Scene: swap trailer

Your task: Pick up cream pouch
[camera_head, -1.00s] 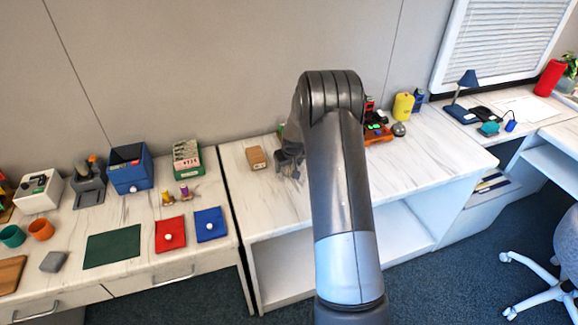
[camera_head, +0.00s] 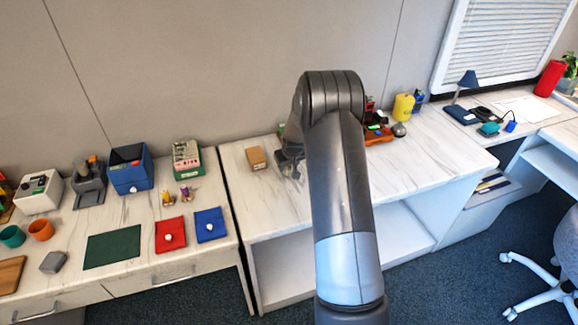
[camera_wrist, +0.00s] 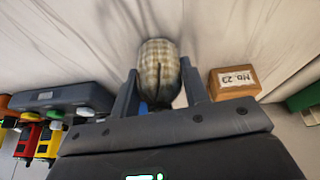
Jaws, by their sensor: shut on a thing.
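The cream pouch (camera_wrist: 158,60) shows in the wrist view as a rounded, checked, beige bundle with a dark line down its side. My gripper (camera_wrist: 160,84) has one finger on each side of it and is shut on it. In the head view my gripper (camera_head: 289,163) is over the middle counter, partly hidden behind my own arm. The pouch cannot be made out there. I cannot tell whether the pouch touches the counter.
A small cardboard box (camera_wrist: 236,84) is close to the right of the pouch in the wrist view; it stands on the middle counter (camera_head: 262,205) in the head view (camera_head: 256,158). A dark grey device (camera_wrist: 65,97) is on the left in the wrist view. The counter's front is clear.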

